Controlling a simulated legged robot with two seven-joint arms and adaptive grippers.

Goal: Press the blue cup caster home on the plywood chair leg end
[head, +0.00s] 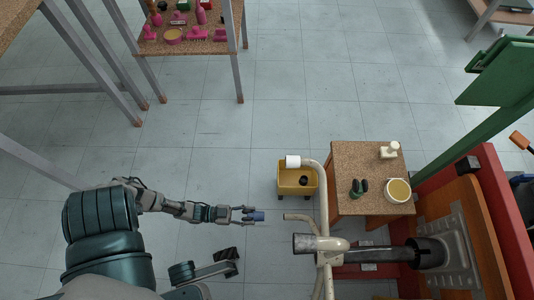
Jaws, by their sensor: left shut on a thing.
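My left gripper (247,215) reaches in from the left at the lower middle of the head view, above the floor. Its fingers are shut on a small blue piece, which looks like the blue cup caster (259,216). The caster sticks out to the right of the fingertips, apart from any other thing. I cannot make out the plywood chair leg end for sure. My right gripper is not clearly in view.
A yellow bin (298,190) holds a dark item. A speckled-top table (348,157) carries a bowl (398,191) and a white bottle (389,150). A shelf of pink items (188,47) stands behind. Floor between is clear.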

